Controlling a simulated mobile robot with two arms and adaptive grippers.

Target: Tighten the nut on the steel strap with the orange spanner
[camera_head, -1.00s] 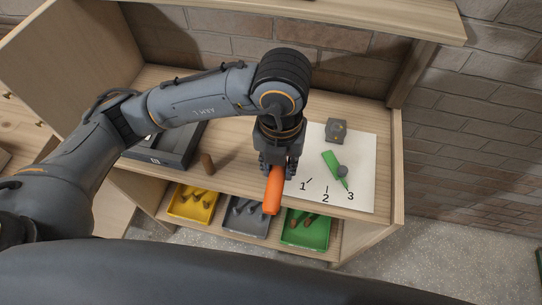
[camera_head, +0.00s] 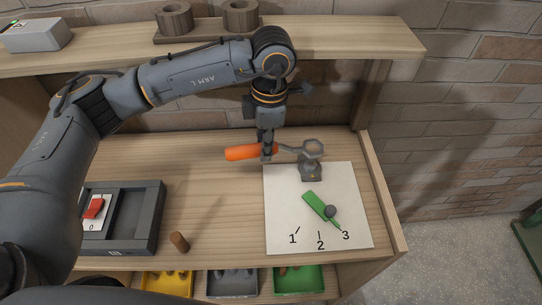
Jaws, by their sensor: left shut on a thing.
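My left gripper (camera_head: 267,150) is shut on the orange spanner (camera_head: 240,153) near where its handle meets the grey shaft. The spanner lies roughly level, with its handle to the left and its grey head (camera_head: 313,147) to the right. The head appears over or just behind the top of a small grey metal piece (camera_head: 311,173) at the far edge of the white sheet (camera_head: 285,215). I cannot tell whether they touch. The nut and the steel strap cannot be made out clearly. My right gripper is out of view.
A green pointer (camera_head: 316,203) with a grey knob lies on the sheet near marks 1, 2 and 3. A dark tray (camera_head: 152,215) with a red switch and a brown peg (camera_head: 179,241) are at left. Yellow, grey and green bins sit below. An upper shelf (camera_head: 370,45) overhangs the back.

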